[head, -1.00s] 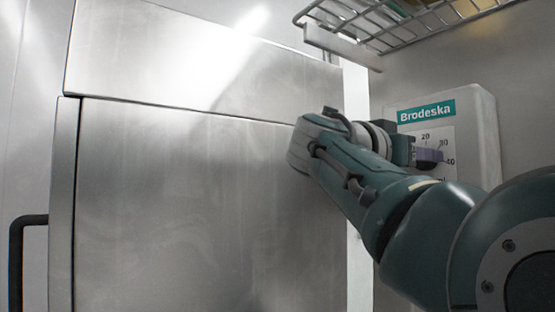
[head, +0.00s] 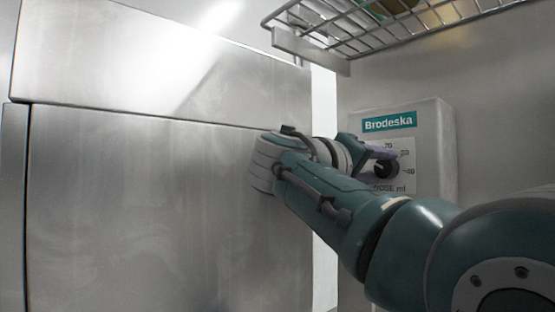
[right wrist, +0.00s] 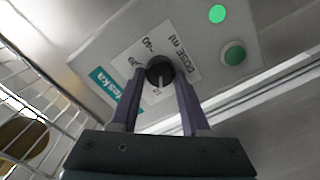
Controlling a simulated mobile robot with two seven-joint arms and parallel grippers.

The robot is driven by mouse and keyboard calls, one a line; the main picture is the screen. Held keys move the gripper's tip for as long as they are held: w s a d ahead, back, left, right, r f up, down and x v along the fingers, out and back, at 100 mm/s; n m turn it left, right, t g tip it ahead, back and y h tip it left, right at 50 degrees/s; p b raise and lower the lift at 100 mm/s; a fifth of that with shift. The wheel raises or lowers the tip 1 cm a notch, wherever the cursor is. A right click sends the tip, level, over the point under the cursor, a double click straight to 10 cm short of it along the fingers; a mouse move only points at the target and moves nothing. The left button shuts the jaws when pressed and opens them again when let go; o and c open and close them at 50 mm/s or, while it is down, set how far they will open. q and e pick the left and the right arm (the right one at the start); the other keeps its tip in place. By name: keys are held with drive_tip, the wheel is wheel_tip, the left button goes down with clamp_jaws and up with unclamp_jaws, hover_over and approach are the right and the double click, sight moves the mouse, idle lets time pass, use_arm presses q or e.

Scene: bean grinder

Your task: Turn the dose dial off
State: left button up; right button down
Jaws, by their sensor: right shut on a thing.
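The black dose dial (head: 386,169) is on the white label of the grey Brodeska box (head: 440,150), which is fixed to the wall at the right. In the right wrist view the dial (right wrist: 159,69) has a pale pointer line directed toward the picture's bottom. My right gripper (head: 380,155) is at the dial, and its two purple fingers (right wrist: 157,85) are shut on the dial, one on each side. My wrist and forearm hide part of the box's lower left in the head view. My left gripper is not in view.
In the wrist view a green button (right wrist: 234,54) and a lit green lamp (right wrist: 217,14) are beside the label. A wire shelf (head: 390,35) hangs above the box. A large steel cabinet (head: 140,200) fills the left, close to my forearm.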

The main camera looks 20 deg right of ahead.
drive_tip(key=n+p, duration=0.2)
drive_tip(key=n, duration=0.3)
drive_tip(key=shift+p, duration=0.4)
drive_tip(key=shift+f+n+p, duration=0.15)
drive_tip(key=shift+n+p, duration=0.45)
drive_tip(key=shift+n, duration=0.8)
drive_tip(key=shift+f, duration=0.1)
drive_tip(key=shift+c, duration=1.9)
unclamp_jaws()
drive_tip(key=b+v, duration=0.1)
drive_tip(key=v, duration=0.9)
drive_tip(key=shift+b, duration=0.35)
